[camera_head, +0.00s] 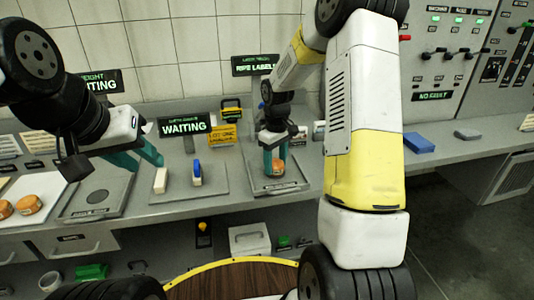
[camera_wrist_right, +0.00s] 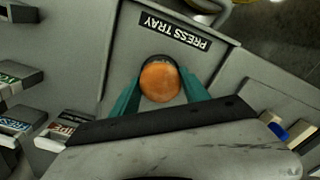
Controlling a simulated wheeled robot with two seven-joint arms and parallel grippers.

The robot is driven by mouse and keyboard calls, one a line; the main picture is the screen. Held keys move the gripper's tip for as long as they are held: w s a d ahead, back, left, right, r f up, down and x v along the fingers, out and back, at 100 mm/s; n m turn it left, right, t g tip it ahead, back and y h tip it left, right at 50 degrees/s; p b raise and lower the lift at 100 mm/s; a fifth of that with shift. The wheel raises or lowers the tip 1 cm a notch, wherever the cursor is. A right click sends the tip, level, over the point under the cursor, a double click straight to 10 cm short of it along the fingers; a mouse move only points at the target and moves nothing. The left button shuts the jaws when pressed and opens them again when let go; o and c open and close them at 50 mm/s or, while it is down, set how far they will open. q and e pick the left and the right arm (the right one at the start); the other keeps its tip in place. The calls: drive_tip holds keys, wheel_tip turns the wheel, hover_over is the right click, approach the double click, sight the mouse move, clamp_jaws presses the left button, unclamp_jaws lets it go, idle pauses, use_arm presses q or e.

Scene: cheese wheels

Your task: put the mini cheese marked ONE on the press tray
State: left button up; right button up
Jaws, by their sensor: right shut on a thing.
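My right gripper (camera_head: 273,160) is shut on an orange mini cheese (camera_head: 278,167) at the press tray (camera_head: 277,187). In the right wrist view the cheese (camera_wrist_right: 160,82) sits between the teal fingers of my right gripper (camera_wrist_right: 157,92), over a dark round spot near the PRESS TRAY label (camera_wrist_right: 174,28). I cannot tell whether it touches the tray, and no mark is readable on it. My left gripper (camera_head: 149,163) is open and empty above the counter, left of the WAITING sign. Two more orange cheeses (camera_head: 28,204) lie on a white board at far left.
A pale block (camera_head: 160,180) and a blue-and-white item (camera_head: 197,173) stand on a plate in the middle. A blue block (camera_head: 419,143) lies at right. My right arm covers part of the counter.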

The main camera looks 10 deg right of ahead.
sight(276, 163)
drive_tip(key=shift+f, duration=0.15)
drive_tip(key=o, duration=1.4)
drive_tip(key=s+r+m+t, duration=0.1)
drive_tip(key=s+r, duration=0.3)
drive_tip(key=r, duration=1.3)
drive_tip(key=s+a+r+m+t+y, duration=0.1)
drive_tip(key=s+r+m+t, duration=0.1)
drive_tip(key=s, duration=0.8)
drive_tip(key=s+a+r+m+t+y, duration=0.1)
drive_tip(key=s+r+m+t, duration=0.2)
drive_tip(key=s, duration=0.8)
drive_tip(key=shift+r+m, duration=0.3)
drive_tip(key=shift+r, duration=0.15)
drive_tip(key=shift+a, duration=0.1)
